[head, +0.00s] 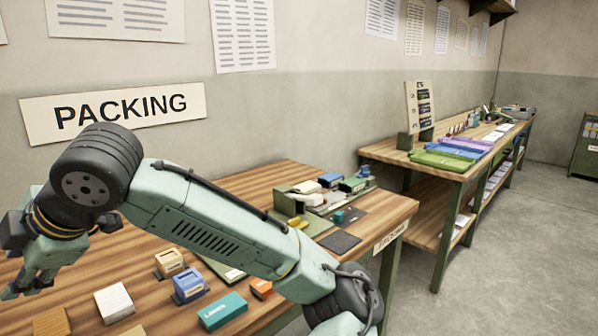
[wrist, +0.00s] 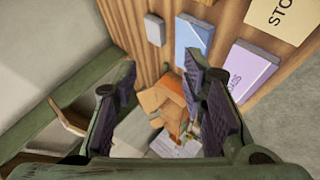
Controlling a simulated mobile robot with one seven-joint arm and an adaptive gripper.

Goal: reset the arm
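My arm stretches across the head view from the lower right to the left, over the wooden packing table (head: 390,208). My gripper (head: 22,292) is at the far left of the head view, partly cut off by the edge. In the wrist view, my gripper (wrist: 165,92) has its two fingers wide apart with nothing between them. Beyond the fingers, orange and white items (wrist: 168,105) show lower down, apart from the fingers; I cannot tell exactly what they are.
On the packing table are a teal box (head: 222,311), a blue block (head: 188,284), a tan block (head: 169,262) and a white block (head: 114,302). A tray of small boxes (head: 292,203) stands at the back. A second table (head: 372,152) is at right. Open floor (head: 500,260) lies right.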

